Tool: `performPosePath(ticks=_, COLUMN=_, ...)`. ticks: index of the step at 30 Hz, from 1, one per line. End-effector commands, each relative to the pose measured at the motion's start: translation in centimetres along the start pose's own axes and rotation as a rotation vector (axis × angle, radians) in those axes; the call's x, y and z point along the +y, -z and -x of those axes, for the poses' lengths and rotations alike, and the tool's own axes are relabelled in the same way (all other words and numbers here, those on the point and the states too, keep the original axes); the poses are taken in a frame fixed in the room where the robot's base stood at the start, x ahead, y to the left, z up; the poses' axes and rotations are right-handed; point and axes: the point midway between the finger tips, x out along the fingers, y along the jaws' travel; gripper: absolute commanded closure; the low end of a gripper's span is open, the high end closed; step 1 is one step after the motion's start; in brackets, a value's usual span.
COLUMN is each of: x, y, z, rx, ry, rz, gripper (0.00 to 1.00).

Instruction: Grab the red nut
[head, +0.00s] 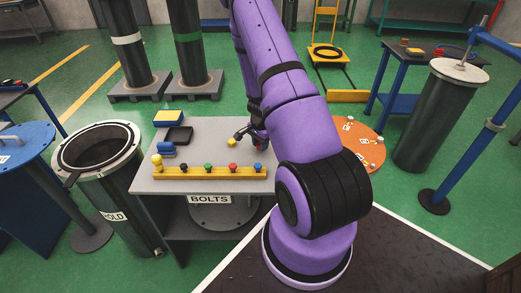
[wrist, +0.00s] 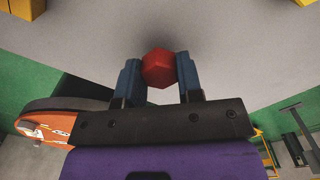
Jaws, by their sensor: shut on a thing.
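The red nut (wrist: 159,68) is a six-sided piece between the two blue fingertips of my gripper (wrist: 160,80) in the wrist view. Both fingers touch its sides, and the gripper is shut on it. Grey tabletop lies behind it with a dark shadow close by; I cannot tell whether the nut is clear of the surface. In the head view my gripper (head: 242,134) is small and dark over the back right of the grey table (head: 205,143), partly behind my purple arm.
A yellow nut (head: 231,142) lies by my gripper. A yellow rack (head: 190,173) along the table's front holds several coloured bolts, one with a red head (head: 233,167). A black tray (head: 179,136) and blue piece (head: 166,149) sit left. An orange round table (head: 350,140) stands right.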

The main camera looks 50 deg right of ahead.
Motion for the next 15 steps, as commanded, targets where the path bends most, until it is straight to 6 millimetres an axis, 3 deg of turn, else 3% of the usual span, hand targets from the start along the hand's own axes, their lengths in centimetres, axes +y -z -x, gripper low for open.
performPosePath(ticks=15, x=0.0, y=0.0, z=2.1, rx=0.001, ry=0.0, rz=0.0, gripper=0.9)
